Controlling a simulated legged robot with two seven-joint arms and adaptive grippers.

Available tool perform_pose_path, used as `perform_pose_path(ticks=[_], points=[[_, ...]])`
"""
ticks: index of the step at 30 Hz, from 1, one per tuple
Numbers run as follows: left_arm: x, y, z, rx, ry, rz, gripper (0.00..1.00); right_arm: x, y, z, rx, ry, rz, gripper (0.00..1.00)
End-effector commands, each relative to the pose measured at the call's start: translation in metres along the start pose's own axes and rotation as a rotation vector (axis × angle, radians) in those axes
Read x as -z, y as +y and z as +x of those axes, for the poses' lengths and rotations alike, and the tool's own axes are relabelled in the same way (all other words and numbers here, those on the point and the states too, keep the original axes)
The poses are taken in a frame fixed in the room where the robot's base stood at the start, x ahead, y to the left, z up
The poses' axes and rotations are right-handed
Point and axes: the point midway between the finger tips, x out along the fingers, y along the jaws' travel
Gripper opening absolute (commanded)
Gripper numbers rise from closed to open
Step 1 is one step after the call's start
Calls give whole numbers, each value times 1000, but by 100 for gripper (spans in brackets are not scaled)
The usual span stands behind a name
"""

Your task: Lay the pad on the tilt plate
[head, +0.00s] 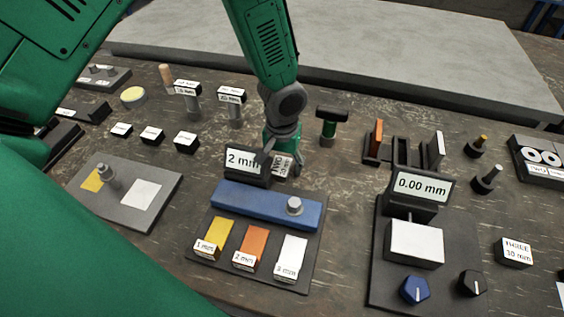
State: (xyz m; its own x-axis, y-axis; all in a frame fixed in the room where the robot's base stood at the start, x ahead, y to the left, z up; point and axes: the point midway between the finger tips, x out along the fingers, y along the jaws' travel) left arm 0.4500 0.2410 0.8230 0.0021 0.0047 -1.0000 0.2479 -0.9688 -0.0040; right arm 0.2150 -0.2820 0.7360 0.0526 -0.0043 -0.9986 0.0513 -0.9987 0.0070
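I cannot tell for certain which piece is the pad. Flat yellow (219,233), orange (253,241) and white (291,253) pieces sit in a row marked 1 mm, 2 mm and 3 mm on a dark base (313,262). Behind them lies a blue bar-shaped plate (250,203) with a grey knob (294,206), possibly the tilt plate. A display (243,161) behind it reads 2 mm. My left gripper (278,153) points down behind the blue plate, at a small labelled block (284,166). Its fingers are partly hidden, so its grip is unclear. My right gripper is not in view.
A grey board (118,207) with yellow and white squares lies left. A unit with a 0.00 mm display (422,187) and two knobs stands right.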

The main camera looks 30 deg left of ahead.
Motion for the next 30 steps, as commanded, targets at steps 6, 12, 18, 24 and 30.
perform_pose_path(ticks=[6, 12, 18, 24, 30], points=[[3, 2, -16, -6, 9, -1, 60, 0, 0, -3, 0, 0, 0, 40], [2, 1, -59, -6, 11, -3, 60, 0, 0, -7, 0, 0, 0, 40], [1, 1, -100, -6, 8, -2, 60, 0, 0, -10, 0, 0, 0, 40], [0, 1, -122, -4, 5, -2, 63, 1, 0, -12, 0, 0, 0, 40], [-9, 4, -128, -17, -8, 5, 63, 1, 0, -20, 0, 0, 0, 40]])
